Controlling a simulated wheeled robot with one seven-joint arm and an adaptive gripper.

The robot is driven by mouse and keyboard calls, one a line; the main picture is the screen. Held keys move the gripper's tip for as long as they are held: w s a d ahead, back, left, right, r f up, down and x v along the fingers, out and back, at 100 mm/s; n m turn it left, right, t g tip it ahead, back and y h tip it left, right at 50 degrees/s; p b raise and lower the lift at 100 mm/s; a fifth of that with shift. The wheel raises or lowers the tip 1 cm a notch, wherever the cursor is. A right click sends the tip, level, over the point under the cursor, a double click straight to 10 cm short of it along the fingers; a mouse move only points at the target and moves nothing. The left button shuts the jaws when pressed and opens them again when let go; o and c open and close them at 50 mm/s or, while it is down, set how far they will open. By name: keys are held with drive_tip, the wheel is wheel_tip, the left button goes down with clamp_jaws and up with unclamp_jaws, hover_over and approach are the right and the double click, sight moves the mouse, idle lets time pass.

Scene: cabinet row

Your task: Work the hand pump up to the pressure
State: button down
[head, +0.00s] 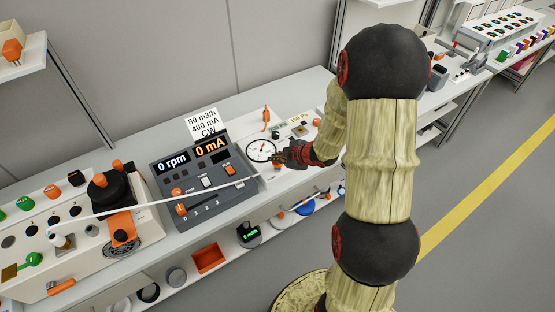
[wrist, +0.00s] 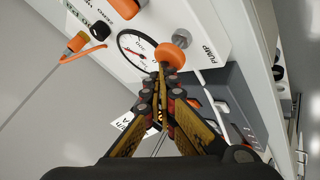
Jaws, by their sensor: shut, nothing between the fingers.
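The pump's orange knob (wrist: 173,54) shows in the wrist view beside the word PUMP on a white panel (wrist: 214,30). A grey cylindrical part (wrist: 188,36) lies behind it. A round white gauge (wrist: 134,52) sits beside the knob, partly covered by it; the gauge also shows in the head view (head: 260,149). Its reading is too small to tell. My gripper (wrist: 161,80) is shut and empty, its tips just short of the knob; I cannot tell if they touch. In the head view my gripper (head: 284,157) is over the panel's front right of the gauge, hiding the knob.
A dark console (head: 190,183) showing 0 rpm and 0 mA stands to the left, and a white control box (head: 75,235) farther left. A shelf below holds an orange bin (head: 208,258). Floor is clear at right.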

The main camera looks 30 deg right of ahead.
sight(276, 163)
drive_tip(key=shift+r+p, duration=0.55)
drive_tip(key=shift+r, duration=0.2)
drive_tip(key=shift+r, duration=0.1)
wheel_tip(276, 163, up, 5)
drive_tip(key=p, duration=0.5)
idle(0.5)
